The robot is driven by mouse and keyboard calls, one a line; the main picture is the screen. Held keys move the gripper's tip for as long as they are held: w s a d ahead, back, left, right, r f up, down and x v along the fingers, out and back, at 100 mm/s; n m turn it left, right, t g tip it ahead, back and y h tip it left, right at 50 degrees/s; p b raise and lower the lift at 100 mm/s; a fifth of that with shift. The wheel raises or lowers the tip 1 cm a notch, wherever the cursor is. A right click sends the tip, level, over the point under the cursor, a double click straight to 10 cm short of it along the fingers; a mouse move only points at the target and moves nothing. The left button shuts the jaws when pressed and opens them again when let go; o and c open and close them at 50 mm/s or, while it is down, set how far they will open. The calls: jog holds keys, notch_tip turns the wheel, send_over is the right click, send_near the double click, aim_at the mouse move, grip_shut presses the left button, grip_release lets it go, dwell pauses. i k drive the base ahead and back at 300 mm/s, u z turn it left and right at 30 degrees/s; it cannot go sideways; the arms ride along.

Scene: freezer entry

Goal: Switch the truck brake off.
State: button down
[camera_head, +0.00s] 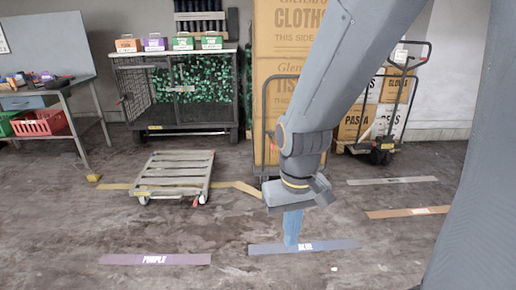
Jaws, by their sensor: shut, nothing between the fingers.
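A low slatted platform truck (174,174) on small wheels stands on the floor left of my arm. A small reddish part shows at its front right wheel; I cannot tell whether it is the brake. My gripper (291,242) points down, shut and empty, in front of and to the right of this truck, apart from it. Its blue fingers overlap the blue floor strip in the picture. A tall truck (266,110) loaded with cartons stands behind my arm, which hides much of it. Another wheeled truck (412,85) with a looped handle stands at the right. No brake is clearly visible.
A mesh cage cart (130,80) stands at the back left, with small coloured boxes on top. A workbench (55,88) with a red crate (40,122) is at the left. Purple (155,259) and blue (340,245) strips mark the open front floor.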

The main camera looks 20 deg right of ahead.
aim_at(272, 144)
jog(key=z, duration=0.35)
jog(key=i, duration=1.25)
jog(key=z, duration=0.6)
